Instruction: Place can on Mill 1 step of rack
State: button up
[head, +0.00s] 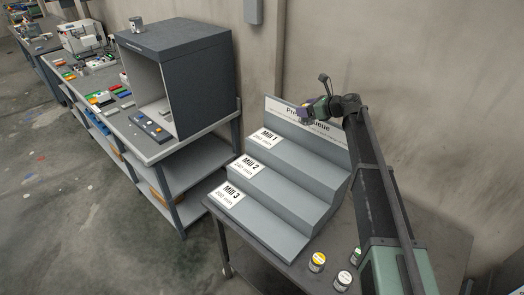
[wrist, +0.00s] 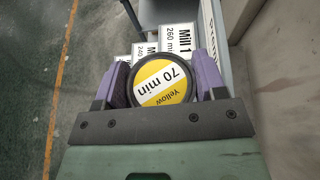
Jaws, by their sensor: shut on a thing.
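My gripper (head: 305,115) is high at the back of the stepped grey rack (head: 285,197), in front of its header board. In the wrist view, the purple fingers (wrist: 163,85) are shut on a dark-rimmed can (wrist: 163,82) with a yellow and white lid reading "Yellow 70 min". In the head view I cannot make out the held can. The Mill 1 label (head: 265,138) marks the top step, Mill 2 (head: 249,164) the middle and Mill 3 (head: 227,194) the lowest. The Mill 1 label (wrist: 181,40) shows just beyond the can. No cans show on the steps.
A yellow-lidded can (head: 317,262), a white-lidded can (head: 344,280) and a partly hidden green-marked can (head: 356,254) stand on the table before the rack. The header board (head: 292,114) rises behind the top step. A dark booth (head: 180,65) stands on the left bench.

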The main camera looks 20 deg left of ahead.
jog(key=shift+w+a+m+t, duration=0.35)
jog(key=shift+a+m+t, duration=0.05)
jog(key=shift+w+a+r+m+t+h, duration=0.1)
jog(key=shift+w+a+m+t+h, duration=0.05)
jog(key=shift+w+m+t+h, duration=0.2)
jog(key=shift+w+t, duration=0.25)
jog(key=shift+d, duration=0.35)
notch_tip(320, 180, down, 21)
jog(key=b, duration=2)
jog(key=shift+r, duration=0.55)
jog(key=shift+f, duration=0.15)
jog(key=o, duration=0.6)
jog(key=shift+f, duration=0.1)
jog(key=o, duration=0.4)
